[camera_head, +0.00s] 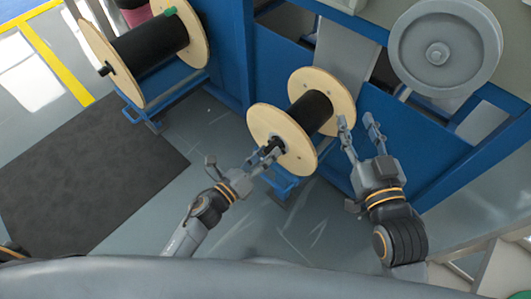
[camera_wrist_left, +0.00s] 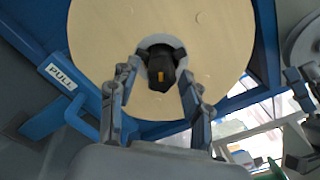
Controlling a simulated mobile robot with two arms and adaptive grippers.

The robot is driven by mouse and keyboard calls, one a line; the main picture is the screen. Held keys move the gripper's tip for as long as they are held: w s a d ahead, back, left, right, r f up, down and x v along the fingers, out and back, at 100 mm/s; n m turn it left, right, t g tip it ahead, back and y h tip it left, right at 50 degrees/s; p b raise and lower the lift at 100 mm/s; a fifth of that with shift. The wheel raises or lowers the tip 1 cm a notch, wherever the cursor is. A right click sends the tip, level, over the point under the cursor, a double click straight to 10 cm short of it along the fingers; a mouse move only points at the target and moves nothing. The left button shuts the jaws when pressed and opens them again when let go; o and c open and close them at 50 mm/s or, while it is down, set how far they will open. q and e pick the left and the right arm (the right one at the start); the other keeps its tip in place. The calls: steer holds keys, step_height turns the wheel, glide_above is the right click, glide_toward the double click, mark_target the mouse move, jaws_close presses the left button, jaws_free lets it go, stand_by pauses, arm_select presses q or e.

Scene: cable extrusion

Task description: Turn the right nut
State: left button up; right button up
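A wooden spool (camera_head: 266,123) with a black cable core (camera_head: 311,111) sits on a blue stand at the centre of the head view. Its near flange has a dark hub nut (camera_head: 275,146), which shows as a black nut (camera_wrist_left: 161,70) in the left wrist view. My left gripper (camera_head: 264,157) is at this nut, its fingers open on both sides of it; contact is not clear. My right gripper (camera_head: 357,121) is open and empty beside the far flange (camera_head: 337,92). Any nut on that flange's outer face is hidden in the head view.
Another spool (camera_head: 191,34) stands on a blue frame at upper left. A grey wheel (camera_head: 470,48) is on the machine at upper right. A blue bar with a "PULL" label (camera_wrist_left: 61,77) lies left of the spool. A dark mat (camera_head: 90,180) covers the left floor.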

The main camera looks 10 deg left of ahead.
arm_select(q)
steer(key=v, duration=1.2)
stand_by(0.5)
